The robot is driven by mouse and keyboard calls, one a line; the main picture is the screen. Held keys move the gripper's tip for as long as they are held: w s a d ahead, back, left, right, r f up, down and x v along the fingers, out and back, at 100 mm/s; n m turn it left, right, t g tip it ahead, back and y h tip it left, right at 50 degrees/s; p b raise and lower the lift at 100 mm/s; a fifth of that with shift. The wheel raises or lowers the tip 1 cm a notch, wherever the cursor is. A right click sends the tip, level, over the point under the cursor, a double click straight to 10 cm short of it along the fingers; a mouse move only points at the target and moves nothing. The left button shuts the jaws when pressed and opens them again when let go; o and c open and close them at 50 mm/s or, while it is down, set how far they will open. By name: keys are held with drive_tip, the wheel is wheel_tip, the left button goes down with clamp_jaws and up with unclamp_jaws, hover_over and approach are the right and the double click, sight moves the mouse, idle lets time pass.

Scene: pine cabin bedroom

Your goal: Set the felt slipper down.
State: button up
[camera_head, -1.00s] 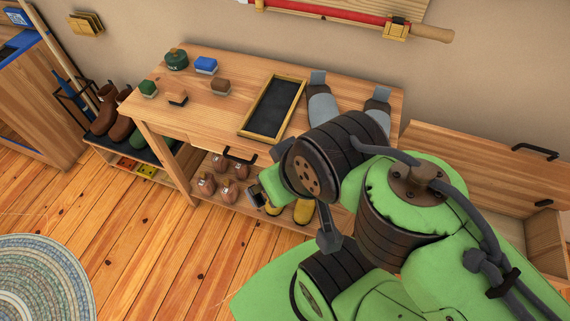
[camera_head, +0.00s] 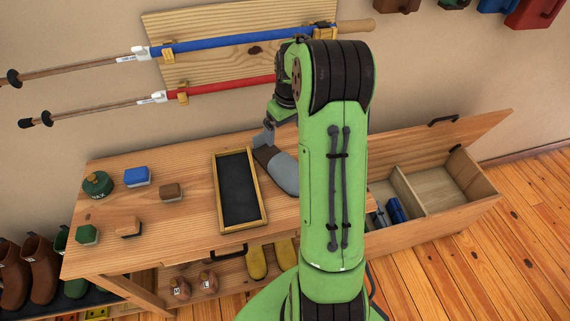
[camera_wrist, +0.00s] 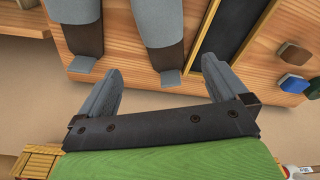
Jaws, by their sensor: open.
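Two grey felt slippers with brown heel ends and grey tabs rest on the wooden bench top. In the head view one slipper (camera_head: 284,172) lies just right of the black framed tray; my arm hides the other. Both show in the wrist view, a middle slipper (camera_wrist: 164,22) and a left slipper (camera_wrist: 76,12). My gripper (camera_wrist: 162,68) is open and empty, its fingers spread at the bench's back edge. The middle slipper's tab lies between the fingertips in the picture, without clear contact.
The black framed tray (camera_head: 238,190) lies beside the slipper. A green wax tin (camera_head: 97,185), a blue-topped block (camera_head: 137,176) and brushes stand left. An open chest (camera_head: 435,185) is at right. Ski poles (camera_head: 215,44) hang on the wall behind.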

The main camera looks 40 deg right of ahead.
sight(281, 158)
drive_tip(key=f, duration=0.4)
drive_tip(key=w+f+b, duration=0.1)
drive_tip(key=f, duration=0.4)
drive_tip(key=w+f+b, duration=0.1)
drive_tip(key=f, duration=0.4)
drive_tip(key=shift+a+f, duration=0.1)
drive_tip(key=shift+f, duration=0.15)
drive_tip(key=shift+s+r, duration=0.1)
drive_tip(key=c, duration=0.9)
wheel_tip(281, 158, up, 10)
drive_tip(key=shift+p, duration=0.75)
